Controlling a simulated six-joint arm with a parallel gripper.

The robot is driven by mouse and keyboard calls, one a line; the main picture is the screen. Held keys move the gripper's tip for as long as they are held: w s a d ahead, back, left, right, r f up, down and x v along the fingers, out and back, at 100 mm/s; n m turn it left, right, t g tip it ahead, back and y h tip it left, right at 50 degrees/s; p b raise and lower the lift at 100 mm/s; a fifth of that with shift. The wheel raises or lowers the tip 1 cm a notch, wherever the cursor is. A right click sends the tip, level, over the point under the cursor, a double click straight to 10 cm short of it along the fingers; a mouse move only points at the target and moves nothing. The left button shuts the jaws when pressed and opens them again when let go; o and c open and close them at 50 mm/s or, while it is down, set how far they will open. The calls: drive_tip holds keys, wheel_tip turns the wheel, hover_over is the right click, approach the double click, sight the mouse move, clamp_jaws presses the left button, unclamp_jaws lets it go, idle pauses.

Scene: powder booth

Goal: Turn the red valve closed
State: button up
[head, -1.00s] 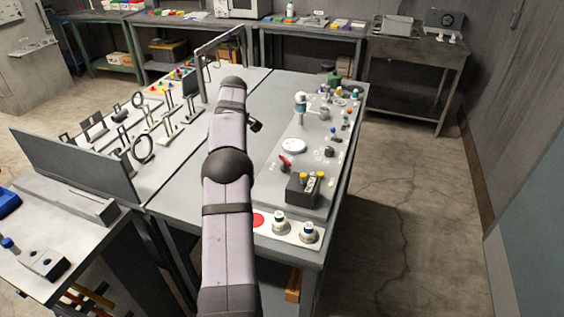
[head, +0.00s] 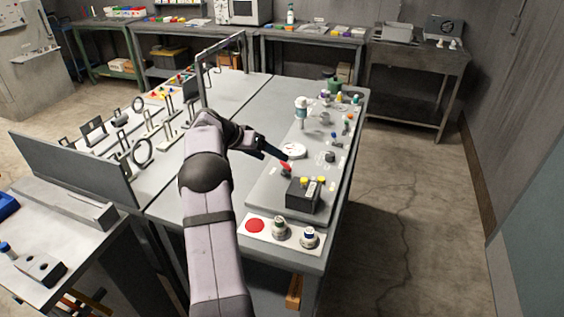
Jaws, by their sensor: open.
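The red valve (head: 285,168) shows in the head view as a small red handle on the grey panel (head: 262,203), just behind a dark box with yellow knobs. My gripper (head: 284,156) is dark and open. In the picture its tips are right at the upper end of the red handle, between it and the white round dial. I cannot tell whether the tips touch the handle or hover above it. The valve's base is partly hidden, and its exact angle is hard to read.
The dark box (head: 303,197) stands close in front of the valve. The white round dial (head: 294,150) lies just behind. A red disc (head: 255,226) and two knobs sit at the near edge. Several bottles and knobs line the panel's right side. Hoops and stands fill the table's left side.

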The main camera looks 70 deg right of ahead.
sight(285, 169)
drive_tip(key=m, duration=0.5)
drive_tip(key=shift+d+m, duration=0.15)
drive_tip(key=shift+m, duration=0.25)
drive_tip(key=shift+p+x, duration=1.75)
drive_tip(key=shift+x, duration=1.85)
drive_tip(key=c, duration=1.1)
